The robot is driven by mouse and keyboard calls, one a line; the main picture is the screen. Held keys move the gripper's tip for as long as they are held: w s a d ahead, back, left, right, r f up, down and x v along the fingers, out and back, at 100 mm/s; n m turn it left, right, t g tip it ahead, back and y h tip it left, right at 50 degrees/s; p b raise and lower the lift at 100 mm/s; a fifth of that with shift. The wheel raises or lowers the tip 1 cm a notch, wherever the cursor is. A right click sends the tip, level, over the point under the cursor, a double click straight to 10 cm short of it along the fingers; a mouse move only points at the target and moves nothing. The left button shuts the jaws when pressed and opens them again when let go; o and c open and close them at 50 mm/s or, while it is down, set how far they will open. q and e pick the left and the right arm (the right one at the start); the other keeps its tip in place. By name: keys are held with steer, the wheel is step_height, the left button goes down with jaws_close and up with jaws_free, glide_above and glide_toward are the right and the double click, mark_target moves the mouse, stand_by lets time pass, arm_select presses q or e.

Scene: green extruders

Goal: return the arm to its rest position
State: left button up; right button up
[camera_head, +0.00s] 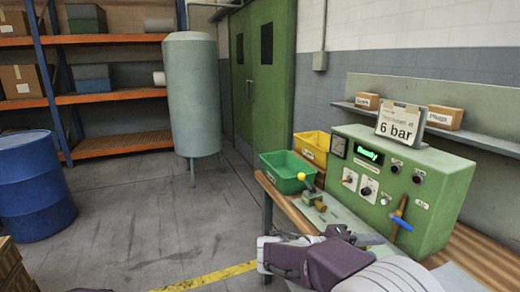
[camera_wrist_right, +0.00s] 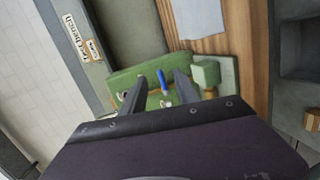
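My right arm comes in at the bottom right of the head view. Its gripper (camera_head: 360,236) is over the front of the wooden bench (camera_head: 470,253), in front of the green control box (camera_head: 440,205). In the right wrist view, the two dark fingers of this gripper (camera_wrist_right: 161,76) stand apart with nothing held between them. The green box (camera_wrist_right: 125,77) and its blue-handled lever (camera_wrist_right: 162,80) show beyond the fingertips. The lever (camera_head: 401,222) is on the box's front in the head view.
A green bin (camera_head: 285,185), a yellow bin (camera_head: 312,146) and a yellow-knobbed fixture (camera_head: 312,196) are on the bench's left part. A "6 bar" sign (camera_head: 399,122) stands above the box. A blue barrel (camera_head: 35,190) and grey tank (camera_head: 192,100) stand left; the floor between is clear.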

steer(key=s+d+f+m+g+y, duration=0.1)
steer(key=s+d+f+g+y, duration=0.25)
steer(key=s+f, duration=0.4)
steer(key=s+d+f+m+g+y, duration=0.2)
steer(key=s+f+g+y, duration=0.15)
steer(key=s+f, duration=0.4)
steer(key=s+a+f+t+y, duration=0.3)
steer(key=a+f+y, duration=0.55)
steer(key=a, duration=0.45)
steer(key=w+r+t+p, duration=0.1)
steer(key=w+r+p, duration=0.2)
steer(key=r+p, duration=1.1)
steer(key=shift+a+r+p, duration=0.25)
steer(key=shift+r+p, duration=0.1)
